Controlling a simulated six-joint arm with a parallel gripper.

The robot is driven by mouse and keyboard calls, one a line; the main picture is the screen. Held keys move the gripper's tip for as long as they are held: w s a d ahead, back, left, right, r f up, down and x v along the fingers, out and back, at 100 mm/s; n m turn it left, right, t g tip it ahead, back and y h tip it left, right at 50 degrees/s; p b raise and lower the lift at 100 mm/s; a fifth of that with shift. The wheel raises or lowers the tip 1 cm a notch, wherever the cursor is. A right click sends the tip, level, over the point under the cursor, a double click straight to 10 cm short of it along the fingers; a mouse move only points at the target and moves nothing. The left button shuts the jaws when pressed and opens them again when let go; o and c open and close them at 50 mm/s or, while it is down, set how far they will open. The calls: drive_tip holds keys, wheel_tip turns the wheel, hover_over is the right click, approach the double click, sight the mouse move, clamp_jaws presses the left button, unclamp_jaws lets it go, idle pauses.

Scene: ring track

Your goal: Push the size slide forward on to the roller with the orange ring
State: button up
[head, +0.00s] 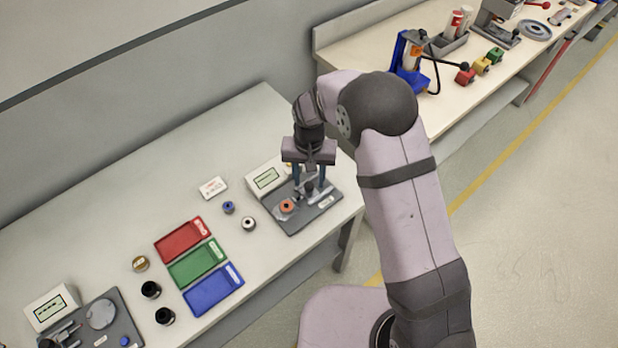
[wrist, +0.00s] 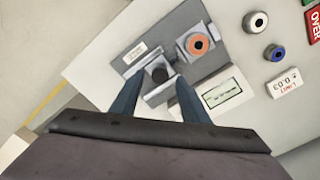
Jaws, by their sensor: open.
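The orange ring (head: 287,206) sits on a fixture at the left part of the grey gauge plate (head: 325,204); it also shows in the wrist view (wrist: 198,44), around a dark centre. The size slide (head: 309,187), with a dark round knob (wrist: 159,73), is on the same plate, apart from the ring. My gripper (head: 311,186) is open and points down over the slide. In the wrist view its two blue fingers are on either side of the knob. I cannot tell whether they touch it.
A display box (head: 267,178) stands behind the plate. Loose rings, a white LIMIT card (head: 213,187) and red (head: 182,240), green (head: 198,263) and blue (head: 213,289) trays lie to the left. A second gauge plate is at the lower left. The bench's front edge is close to the plate.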

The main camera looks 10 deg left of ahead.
sight(302, 196)
drive_tip(key=shift+f, duration=0.9)
clamp_jaws()
drive_tip(key=shift+s+a, duration=0.75)
drive_tip(key=shift+a, duration=0.1)
unclamp_jaws()
drive_tip(key=shift+s, duration=0.1)
drive_tip(key=shift+r, duration=0.1)
wheel_tip(302, 196, up, 7)
drive_tip(key=b, duration=0.2)
drive_tip(key=shift+r, duration=0.15)
